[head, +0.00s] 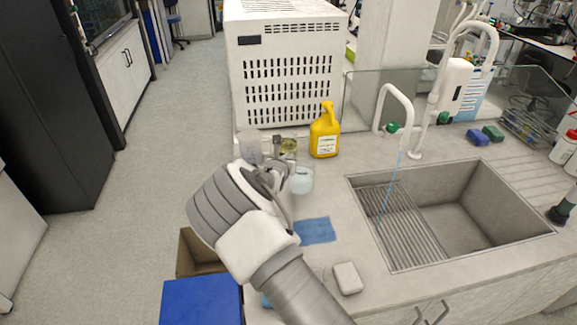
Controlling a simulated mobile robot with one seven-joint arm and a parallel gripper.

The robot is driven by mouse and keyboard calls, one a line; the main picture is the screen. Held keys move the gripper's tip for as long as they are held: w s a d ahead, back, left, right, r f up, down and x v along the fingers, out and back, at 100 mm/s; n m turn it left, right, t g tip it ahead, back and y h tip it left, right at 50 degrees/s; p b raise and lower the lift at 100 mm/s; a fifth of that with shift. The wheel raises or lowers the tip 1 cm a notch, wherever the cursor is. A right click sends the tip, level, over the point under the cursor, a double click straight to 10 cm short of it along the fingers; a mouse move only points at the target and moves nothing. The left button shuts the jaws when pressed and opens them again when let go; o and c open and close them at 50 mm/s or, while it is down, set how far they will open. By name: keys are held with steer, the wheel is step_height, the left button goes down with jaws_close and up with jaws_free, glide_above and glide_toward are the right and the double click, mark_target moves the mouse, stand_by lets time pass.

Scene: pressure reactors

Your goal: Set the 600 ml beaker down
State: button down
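A clear beaker (302,181) with pale contents shows at the far end of my arm, on the counter's left part. It is partly hidden by my wrist. My gripper (284,164) is right at the beaker, overlapping its left side in the picture. My wrist covers most of the fingers, so I cannot tell whether they are closed on the glass. I also cannot tell whether the beaker's base touches the counter (335,190).
A yellow bottle (324,134) stands behind the beaker; a clear vessel (249,147) is to its left. A blue cloth (315,230) and a pale block (347,278) lie in front. The sink (455,210) with a running tap (396,110) is right. A white vented cabinet (285,70) stands behind.

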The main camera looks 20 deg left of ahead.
steer(key=shift+f, duration=1.9)
steer(key=c, duration=1.5)
jaws_free()
steer(key=shift+f, duration=0.15)
steer(key=o, duration=0.4)
steer(key=shift+o, duration=0.2)
steer(key=shift+p, duration=0.3)
steer(key=shift+s+r, duration=0.2)
steer(key=b+v, duration=0.1)
steer(key=v, duration=1)
steer(key=shift+s+r, duration=0.15)
steer(key=shift+s, duration=0.2)
steer(key=shift+d, duration=0.1)
